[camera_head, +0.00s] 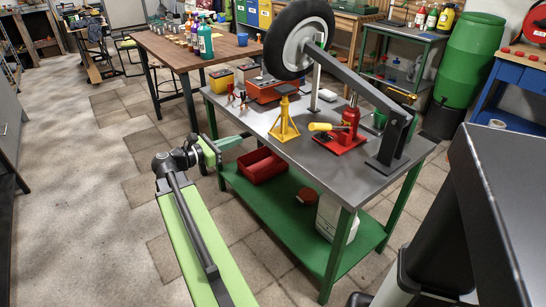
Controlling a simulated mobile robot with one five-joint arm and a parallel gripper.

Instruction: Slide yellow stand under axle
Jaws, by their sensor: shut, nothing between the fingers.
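The yellow stand (284,124) is upright on the grey-topped workbench (255,112), near its front edge. Its dark top is below and left of the black axle beam (355,82). The beam slopes from a bracket at the bench's right end up to a wheel (294,42) held above the bench. A red jack (349,122) with a yellow handle stands below the beam, right of the stand. My gripper (240,138) is shut and empty, left of the stand by the bench's front edge. Its fingertips are small and hard to make out.
A pale post (317,75) stands behind the stand. A red bin (262,165) is on the green lower shelf. Open floor (80,200) lies left.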

